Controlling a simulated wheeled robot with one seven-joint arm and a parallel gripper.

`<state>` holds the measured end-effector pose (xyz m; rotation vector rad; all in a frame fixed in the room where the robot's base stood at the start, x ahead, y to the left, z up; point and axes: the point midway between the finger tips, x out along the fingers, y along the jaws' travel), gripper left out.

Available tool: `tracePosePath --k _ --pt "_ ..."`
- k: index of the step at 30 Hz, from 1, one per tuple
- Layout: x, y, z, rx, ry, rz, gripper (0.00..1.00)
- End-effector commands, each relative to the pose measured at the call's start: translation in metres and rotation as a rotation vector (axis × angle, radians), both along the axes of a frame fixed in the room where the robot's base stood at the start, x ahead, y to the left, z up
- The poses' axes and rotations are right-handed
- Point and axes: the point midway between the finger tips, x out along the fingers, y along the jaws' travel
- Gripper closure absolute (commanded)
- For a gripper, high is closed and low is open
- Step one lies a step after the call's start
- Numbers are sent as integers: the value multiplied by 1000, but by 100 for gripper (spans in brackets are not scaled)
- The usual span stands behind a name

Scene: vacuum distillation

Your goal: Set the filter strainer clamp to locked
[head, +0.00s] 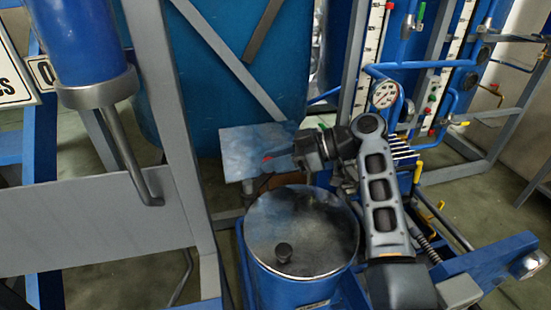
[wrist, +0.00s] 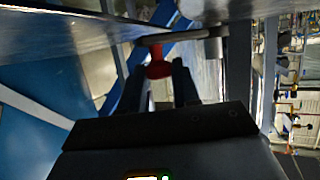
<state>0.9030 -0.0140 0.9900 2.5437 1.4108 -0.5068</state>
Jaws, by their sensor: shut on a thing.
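The clamp shows as a red handle (wrist: 158,66) on a grey metal rod (wrist: 185,35) in the wrist view. In the head view only a small red bit (head: 267,157) shows, at the edge of a flat grey metal plate (head: 240,145). My gripper (head: 283,160) reaches left to it, over the far side of a blue drum. In the wrist view my gripper's two dark fingers (wrist: 157,80) stand on either side of the red handle and are shut on it. The fingers hide part of the handle, and I cannot tell the clamp's position.
The blue drum with a round metal lid (head: 315,235) and black knob stands just below my arm. A grey frame post (head: 172,120) and a blue cylinder (head: 75,40) are at left. A large blue tank (head: 225,75) stands behind. Pipes and a gauge (head: 385,94) are at right.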

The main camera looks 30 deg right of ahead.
Motion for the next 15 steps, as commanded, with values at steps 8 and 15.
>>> tracePosePath --k 8,15 --pt "-10 -3 -1 -2 0 -114 100" --pt "-11 -4 0 0 -1 -133 100"
